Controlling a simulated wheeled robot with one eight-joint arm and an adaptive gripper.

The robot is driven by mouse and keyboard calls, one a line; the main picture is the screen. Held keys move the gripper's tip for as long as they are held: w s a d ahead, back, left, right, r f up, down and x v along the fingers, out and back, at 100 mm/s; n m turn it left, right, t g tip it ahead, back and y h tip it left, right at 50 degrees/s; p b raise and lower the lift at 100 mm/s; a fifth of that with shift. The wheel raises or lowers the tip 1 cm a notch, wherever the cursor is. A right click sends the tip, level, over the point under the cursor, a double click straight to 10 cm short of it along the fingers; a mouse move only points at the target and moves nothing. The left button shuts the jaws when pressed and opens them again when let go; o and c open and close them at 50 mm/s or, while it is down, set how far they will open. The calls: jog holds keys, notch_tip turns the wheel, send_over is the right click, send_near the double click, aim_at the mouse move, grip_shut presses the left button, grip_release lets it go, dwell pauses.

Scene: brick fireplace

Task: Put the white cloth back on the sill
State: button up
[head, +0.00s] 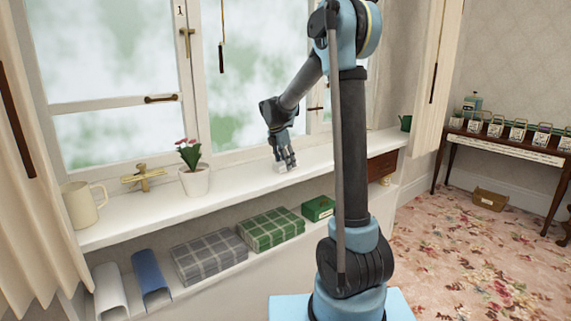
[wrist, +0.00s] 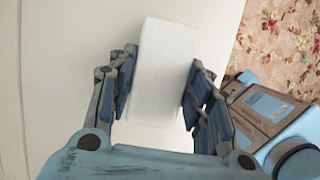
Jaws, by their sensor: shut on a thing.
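The white cloth (wrist: 165,72) is a small pale block-like piece between my gripper's fingers in the wrist view. My gripper (wrist: 160,92) is shut on its two long sides. In the head view my gripper (head: 286,164) points down at the white sill (head: 232,183), right of the potted plant. A bit of the white cloth (head: 281,168) shows at the fingertips, at or just above the sill's surface; I cannot tell whether it touches. The fingers hide most of it there.
On the sill's left stand a cream mug (head: 83,204), a brass fitting (head: 143,177) and a potted flower (head: 194,172). The shelf below holds a grey plaid blanket (head: 208,256), a green plaid blanket (head: 270,229) and a green box (head: 318,208). Window panes stand behind.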

jog(key=o, duration=1.1)
jog(key=v, duration=1.1)
jog(key=s+d+m, duration=0.7)
jog(key=s+d, duration=0.1)
jog(key=s, duration=0.5)
jog(key=s+d+f+m+y, duration=0.1)
jog(key=s+d+f+m, duration=0.1)
jog(key=s+f+m, duration=0.4)
jog(key=s+d+f+m+y, duration=0.1)
jog(key=s+f+m, duration=0.4)
jog(key=s, duration=0.7)
jog(key=s+d+f+m, duration=0.3)
jog(key=s+f+m, duration=0.3)
jog(key=s, duration=0.3)
jog(key=shift+d+f+m+y, duration=0.15)
jog(key=shift+f+m+y, duration=0.2)
jog(key=shift+f, duration=0.3)
